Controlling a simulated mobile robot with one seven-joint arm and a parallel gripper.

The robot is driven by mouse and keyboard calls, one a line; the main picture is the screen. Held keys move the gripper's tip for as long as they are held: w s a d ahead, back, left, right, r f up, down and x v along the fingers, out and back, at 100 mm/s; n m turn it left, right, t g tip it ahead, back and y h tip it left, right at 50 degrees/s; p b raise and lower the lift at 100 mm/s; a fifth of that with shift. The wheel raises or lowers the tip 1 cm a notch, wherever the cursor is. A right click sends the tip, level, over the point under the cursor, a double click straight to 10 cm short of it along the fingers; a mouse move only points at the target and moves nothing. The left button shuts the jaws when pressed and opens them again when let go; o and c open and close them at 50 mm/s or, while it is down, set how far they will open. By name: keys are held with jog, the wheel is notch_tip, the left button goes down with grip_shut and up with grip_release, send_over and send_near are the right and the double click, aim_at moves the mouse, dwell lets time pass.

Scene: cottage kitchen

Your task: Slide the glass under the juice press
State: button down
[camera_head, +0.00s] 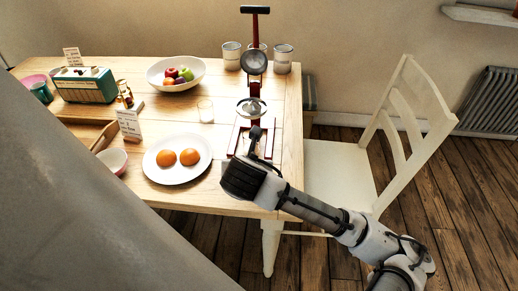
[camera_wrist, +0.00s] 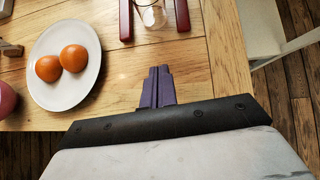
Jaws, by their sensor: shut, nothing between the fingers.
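The juice press (camera_head: 254,88) stands near the right end of the table, with a dark red frame and a T-shaped handle. In the wrist view its two red base rails (camera_wrist: 125,20) show at the top. My gripper (camera_wrist: 158,70) is shut and empty, in front of the rails over the near table edge.
A white plate with two oranges (camera_head: 179,160) lies left of my gripper. A small card (camera_head: 129,124) stands behind it. A fruit bowl (camera_head: 176,72) and several grey cups (camera_head: 283,58) stand at the back. A white chair (camera_head: 340,165) is close on the right.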

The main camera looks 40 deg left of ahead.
jog(key=p+x, duration=0.1)
jog(key=x, duration=0.7)
jog(key=shift+w+a+f, duration=0.15)
jog(key=shift+w+f, duration=0.1)
jog(key=shift+w+a+r+p, duration=0.1)
jog(key=shift+w+a+p, duration=0.65)
jog(key=shift+w, duration=0.3)
jog(key=shift+w+a, duration=0.45)
jog(key=shift+w, duration=0.15)
jog(key=shift+w+a, duration=0.6)
jog(key=shift+w, duration=0.2)
jog(key=shift+w+a, duration=0.6)
jog(key=shift+w, duration=0.2)
jog(key=shift+s, duration=0.15)
